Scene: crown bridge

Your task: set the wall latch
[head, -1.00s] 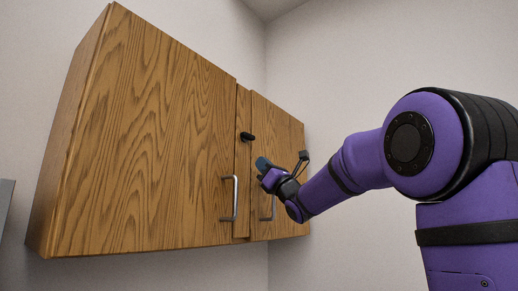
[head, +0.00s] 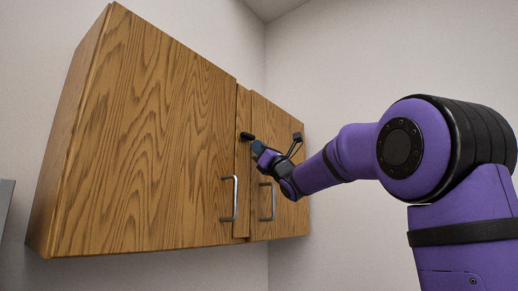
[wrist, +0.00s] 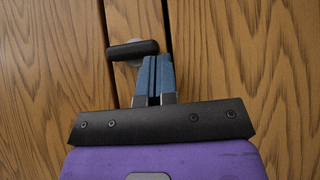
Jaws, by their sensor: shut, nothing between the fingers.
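The latch (head: 247,136) is a small black oblong knob on the narrow strip between the two doors of a wooden wall cabinet (head: 140,130). In the wrist view the black latch (wrist: 133,49) lies roughly crosswise over a light round base, tilted slightly. My gripper (head: 257,146) is at the strip, just below and to the right of the latch. In the wrist view its blue fingers (wrist: 155,62) are together with nothing between them. The fingertips are close beside the latch's right end; I cannot tell whether they touch it.
The left door handle (head: 235,198) and the right door handle (head: 267,201) are metal bars standing out below my gripper. Pale walls meet in a corner behind the cabinet. A grey edge (head: 5,205) shows at the far left.

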